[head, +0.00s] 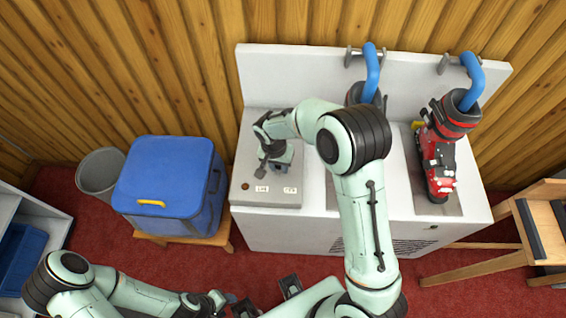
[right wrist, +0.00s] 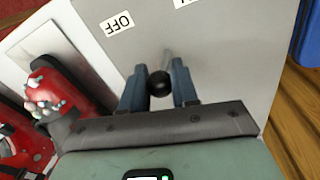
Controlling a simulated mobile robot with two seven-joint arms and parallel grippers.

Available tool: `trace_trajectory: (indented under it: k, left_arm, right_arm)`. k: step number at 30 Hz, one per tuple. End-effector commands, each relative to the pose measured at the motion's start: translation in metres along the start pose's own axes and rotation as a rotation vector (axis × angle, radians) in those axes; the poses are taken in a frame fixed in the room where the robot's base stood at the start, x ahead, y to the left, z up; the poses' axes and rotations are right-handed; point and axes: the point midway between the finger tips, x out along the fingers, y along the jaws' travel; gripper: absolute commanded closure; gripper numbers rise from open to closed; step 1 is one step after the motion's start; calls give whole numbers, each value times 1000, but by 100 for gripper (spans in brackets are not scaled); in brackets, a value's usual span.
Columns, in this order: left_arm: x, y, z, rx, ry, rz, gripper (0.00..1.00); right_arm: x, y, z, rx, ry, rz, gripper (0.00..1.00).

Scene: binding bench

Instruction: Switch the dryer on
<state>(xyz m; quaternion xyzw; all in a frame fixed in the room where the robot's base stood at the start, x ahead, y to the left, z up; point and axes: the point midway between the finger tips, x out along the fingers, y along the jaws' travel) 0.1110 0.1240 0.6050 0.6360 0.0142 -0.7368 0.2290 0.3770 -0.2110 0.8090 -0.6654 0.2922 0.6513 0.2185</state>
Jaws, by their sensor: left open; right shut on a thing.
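The dryer (head: 310,228) is a pale grey cabinet with a backboard against the wooden wall. Its control panel (head: 240,200) at the left end bears two small labels; the right wrist view shows one reading OFF (right wrist: 117,22). My right gripper (head: 272,162) is over this panel. In the right wrist view its fingers are shut on a black ball knob (right wrist: 160,83) with a thin shaft behind it. The arm and gripper hide the knob in the head view. My left gripper (head: 266,298) is open and empty, low in front of the dryer.
A red and black boot (head: 440,160) stands on the dryer's right under a blue hose (head: 471,80). A blue cool box (head: 170,185) sits on a wooden stool left of the dryer, beside a grey bin (head: 98,170).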

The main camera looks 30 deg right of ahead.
Motion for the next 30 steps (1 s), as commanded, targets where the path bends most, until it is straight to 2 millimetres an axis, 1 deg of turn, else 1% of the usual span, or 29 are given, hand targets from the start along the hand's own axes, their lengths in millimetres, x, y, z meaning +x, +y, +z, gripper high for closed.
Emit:
trace_trajectory:
  k: [1, 6, 15, 22, 30]
  left_arm:
    - [-6, 3, -2, 1, 3, 1, 48]
    - [-16, 8, -6, 3, 10, 3, 48]
    - [-31, 15, -12, 7, 20, 7, 48]
    - [-36, 18, -15, 8, 23, 8, 48]
    - [-37, 18, -15, 9, 24, 8, 48]
  right_arm:
    - [-4, -6, 0, -8, 11, 40, 100]
    - [-4, -14, 2, -11, 38, 175, 100]
    - [-2, -23, 3, -15, 73, 355, 100]
    - [-1, -25, 4, -16, 84, 422, 100]
    - [0, -25, 4, -16, 86, 439, 100]
